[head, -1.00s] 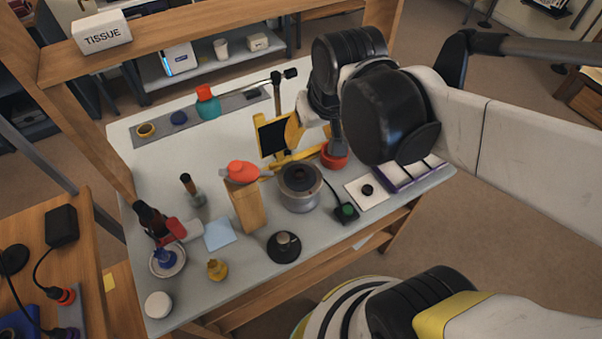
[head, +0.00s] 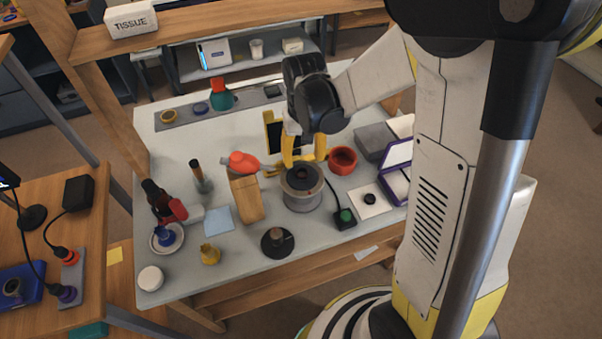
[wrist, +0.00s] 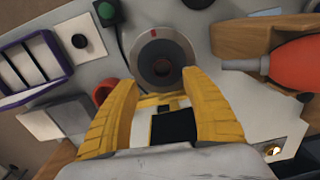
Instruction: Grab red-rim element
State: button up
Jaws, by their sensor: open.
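No part plainly reads as a red-rim element. A grey round lens holder (head: 302,195) stands near the table's middle, with a dark round centre. In the wrist view the same holder (wrist: 143,52) shows a small red mark on its rim. A hollow red ring or cup (head: 343,160) stands just right of it and shows in the wrist view (wrist: 103,92) beside one finger. My gripper (head: 304,150) has yellow fingers and is open above the far side of the holder. In the wrist view my gripper (wrist: 163,80) has its fingertips spread either side of the holder's near edge, with nothing between them.
An orange-red blower (head: 242,161) on a wooden block (head: 246,198) stands left of the holder. A green button box (head: 345,217), a white pad (head: 372,201) and a purple-edged tray (head: 395,185) lie right. A black round base (head: 277,243) stands in front.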

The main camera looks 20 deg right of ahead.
aim_at(303, 173)
jog(key=f+b, duration=0.1)
jog(key=f, duration=0.2)
jog(key=f+b, duration=0.1)
jog(key=f, duration=0.1)
jog(key=shift+s+a+f+b, duration=0.25)
jog(key=shift+s+b, duration=0.05)
jog(key=shift+r, duration=0.1)
jog(key=c, duration=1)
